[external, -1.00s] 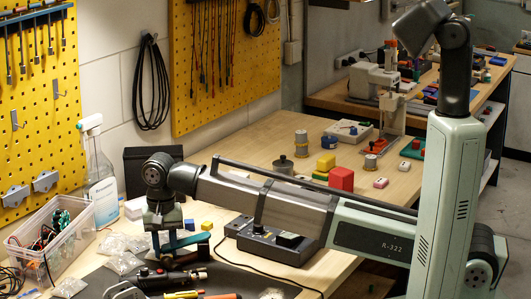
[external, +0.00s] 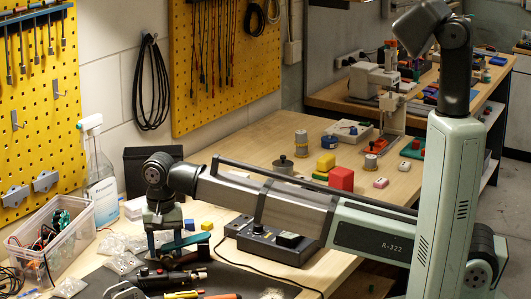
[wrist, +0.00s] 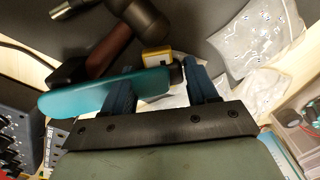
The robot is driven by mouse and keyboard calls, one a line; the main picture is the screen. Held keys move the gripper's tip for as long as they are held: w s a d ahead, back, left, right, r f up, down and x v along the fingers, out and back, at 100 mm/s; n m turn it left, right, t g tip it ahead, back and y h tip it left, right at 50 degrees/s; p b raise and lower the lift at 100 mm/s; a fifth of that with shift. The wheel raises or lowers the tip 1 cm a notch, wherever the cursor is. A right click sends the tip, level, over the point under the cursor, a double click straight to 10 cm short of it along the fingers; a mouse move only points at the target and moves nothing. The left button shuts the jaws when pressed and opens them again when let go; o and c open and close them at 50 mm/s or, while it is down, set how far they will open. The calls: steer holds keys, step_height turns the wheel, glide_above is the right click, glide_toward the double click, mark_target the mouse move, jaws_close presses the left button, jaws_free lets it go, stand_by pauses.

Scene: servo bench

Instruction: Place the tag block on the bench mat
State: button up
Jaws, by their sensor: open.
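My gripper (wrist: 160,80) points down with its two blue fingers apart; in the external view (external: 166,252) it hangs over the bench by the mat's back edge. A small yellow block with a pale face (wrist: 157,57), perhaps the tag block, lies just beyond the fingertips in the wrist view. I cannot pick it out in the external view. A long teal piece (wrist: 80,97) crosses by the left finger; whether it touches is unclear. The dark bench mat (external: 105,281) lies at the front, and fills the top of the wrist view (wrist: 205,35).
A dark tool (external: 172,279) lies on the mat near the gripper. Clear bags (external: 122,263) and a clear bin (external: 60,243) are at left. Yellow (external: 207,226) and blue (external: 189,225) blocks sit behind the gripper. A black control box (external: 275,242) stands at right.

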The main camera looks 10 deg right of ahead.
mark_target(166, 253)
step_height(166, 253, up, 12)
stand_by(0.6)
